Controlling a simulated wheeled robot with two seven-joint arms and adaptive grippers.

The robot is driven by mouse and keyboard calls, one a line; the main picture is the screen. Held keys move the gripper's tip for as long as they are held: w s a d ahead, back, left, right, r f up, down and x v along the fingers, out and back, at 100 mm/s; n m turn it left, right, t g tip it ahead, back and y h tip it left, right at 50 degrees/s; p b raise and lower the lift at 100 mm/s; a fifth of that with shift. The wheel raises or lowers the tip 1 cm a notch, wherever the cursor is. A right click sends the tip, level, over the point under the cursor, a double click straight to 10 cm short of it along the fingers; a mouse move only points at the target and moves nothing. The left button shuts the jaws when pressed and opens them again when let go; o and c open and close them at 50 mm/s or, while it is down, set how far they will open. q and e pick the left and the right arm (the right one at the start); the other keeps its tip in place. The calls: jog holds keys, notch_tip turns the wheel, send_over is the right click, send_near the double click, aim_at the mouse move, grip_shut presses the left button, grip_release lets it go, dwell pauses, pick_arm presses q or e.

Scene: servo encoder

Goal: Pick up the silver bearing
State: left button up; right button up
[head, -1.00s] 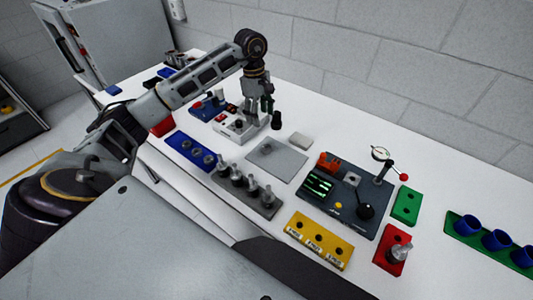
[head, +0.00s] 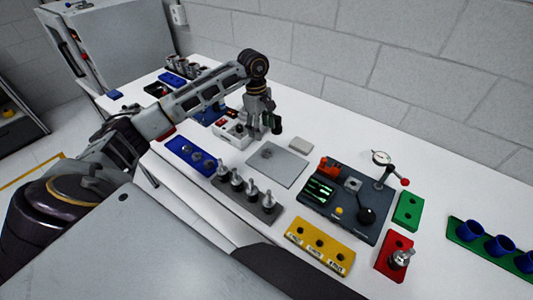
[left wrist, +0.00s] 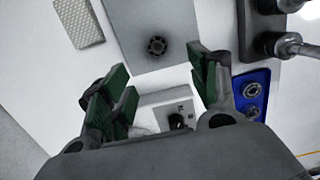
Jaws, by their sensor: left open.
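A small ring-shaped bearing (head: 267,153) lies on the flat grey plate (head: 288,168) in the head view. In the left wrist view the bearing (left wrist: 157,46) looks dark with a lighter rim, beyond the fingertips. More bearings (left wrist: 250,90) sit in the blue tray (head: 176,146); which one is meant by silver I cannot tell for sure. My left gripper (head: 271,126) hangs above the table behind the plate. In the left wrist view its green-padded fingers (left wrist: 160,68) are spread and empty. My right gripper is not in view.
A white box (head: 232,134) with a knob stands by the left gripper. A grey rack (head: 262,211) with several upright silver parts is in front of the plate. A dark test station (head: 325,212) stands to the right, with a pale block (head: 301,146) behind the plate.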

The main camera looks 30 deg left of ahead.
pick_arm(q)
send_over(266, 154)
jog(key=a, duration=0.1)
jog(key=shift+s+f+p, duration=0.15)
jog(key=shift+f+p, duration=0.15)
jog(key=shift+f, duration=2.35)
jog(key=shift+d+f+p, duration=0.3)
jog(key=shift+f+p, duration=0.1)
jog(key=shift+f, duration=0.4)
jog(key=shift+d+f+p, duration=0.2)
jog(key=shift+f+p, duration=0.2)
jog(key=shift+f, duration=1.35)
jog(key=c, duration=1.1)
jog(key=shift+r, duration=0.1)
jog(key=shift+c, duration=0.2)
